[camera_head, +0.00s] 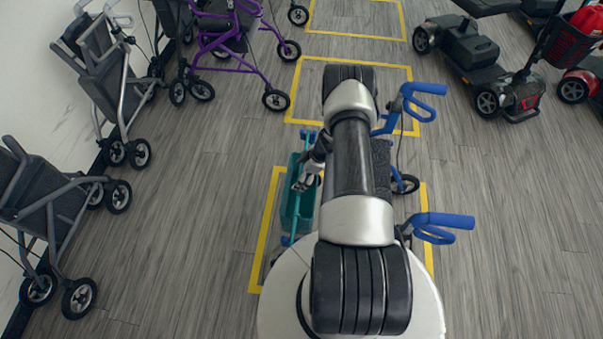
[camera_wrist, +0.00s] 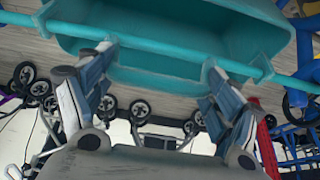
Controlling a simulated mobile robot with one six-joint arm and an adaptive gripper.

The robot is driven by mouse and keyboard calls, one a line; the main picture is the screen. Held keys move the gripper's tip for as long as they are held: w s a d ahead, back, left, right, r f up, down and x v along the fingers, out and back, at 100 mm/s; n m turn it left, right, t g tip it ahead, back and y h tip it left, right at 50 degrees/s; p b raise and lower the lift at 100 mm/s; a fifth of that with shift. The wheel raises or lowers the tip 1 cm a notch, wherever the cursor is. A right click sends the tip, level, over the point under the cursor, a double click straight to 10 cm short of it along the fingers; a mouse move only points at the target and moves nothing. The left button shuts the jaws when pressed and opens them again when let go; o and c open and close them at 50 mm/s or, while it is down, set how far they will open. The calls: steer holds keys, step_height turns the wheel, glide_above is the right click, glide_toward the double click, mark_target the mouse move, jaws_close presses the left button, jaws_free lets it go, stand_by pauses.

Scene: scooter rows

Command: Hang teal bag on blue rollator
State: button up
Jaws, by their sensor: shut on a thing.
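The teal bag (camera_head: 290,207) hangs at my gripper, left of my arm; its open body (camera_wrist: 180,28) and teal crossbar fill the top of the wrist view. My gripper (camera_head: 308,178) is shut on the bag; in the wrist view its two fingers (camera_wrist: 158,62) meet the bar, spread apart along it. The blue rollator stands to the right of the bag, mostly hidden under my arm. Its two blue handles, the far one (camera_head: 424,90) and the near one (camera_head: 443,222), stick out on the right. The bag appears apart from these handles.
Yellow floor outlines (camera_head: 269,230) surround the rollator. Grey rollators (camera_head: 48,205) line the left wall, and a purple rollator (camera_head: 240,50) stands at the upper left. Mobility scooters (camera_head: 478,62) stand at the upper right. Floor at the lower right is clear.

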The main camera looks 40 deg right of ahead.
steer(key=o, duration=1.5)
steer(key=v, duration=1.2)
steer(key=shift+w+a, duration=0.1)
